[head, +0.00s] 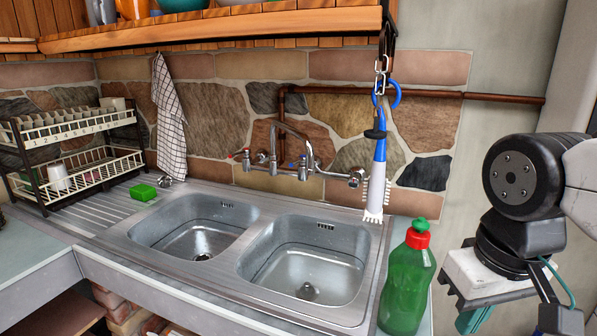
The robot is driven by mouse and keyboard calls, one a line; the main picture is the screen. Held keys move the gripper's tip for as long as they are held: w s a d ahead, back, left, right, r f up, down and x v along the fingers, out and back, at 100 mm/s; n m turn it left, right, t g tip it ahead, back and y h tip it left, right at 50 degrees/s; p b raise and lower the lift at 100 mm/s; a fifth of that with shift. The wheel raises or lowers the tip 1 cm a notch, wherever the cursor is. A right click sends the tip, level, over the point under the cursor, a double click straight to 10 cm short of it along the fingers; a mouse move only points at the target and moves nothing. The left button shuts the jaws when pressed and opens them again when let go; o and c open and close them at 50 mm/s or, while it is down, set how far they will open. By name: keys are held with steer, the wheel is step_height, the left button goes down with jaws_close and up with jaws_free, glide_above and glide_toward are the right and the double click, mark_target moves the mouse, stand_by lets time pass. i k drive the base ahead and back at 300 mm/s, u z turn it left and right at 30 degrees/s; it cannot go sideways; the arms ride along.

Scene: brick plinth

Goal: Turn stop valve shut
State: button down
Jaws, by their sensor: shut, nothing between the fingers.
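A chrome wall tap (287,150) with red and blue marked handles is fixed to the stone wall above the double sink. A small chrome valve-like fitting (355,177) sits at its right end, partly behind the hanging brush. A similar small chrome fitting (166,182) shows at the left, below the towel. I cannot tell which fitting is the stop valve, or whether it is open. My gripper (472,314) is at the lower right, right of the green bottle, shut and empty. It is well apart from the tap and fittings, and its tips are partly hidden.
A green bottle (407,283) stands at the counter's right front. A blue-and-white brush (378,165) hangs before the wall. A dish rack (70,150), towel (169,115) and green sponge (143,192) are left. Both sink basins (300,262) look empty. A wooden shelf (210,29) overhangs.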

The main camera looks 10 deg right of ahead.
mark_target(353, 181)
steer(key=u, duration=1.5)
steer(key=k, duration=0.9)
steer(key=z, duration=1.35)
steer(key=i, duration=0.5)
steer(key=u, duration=0.05)
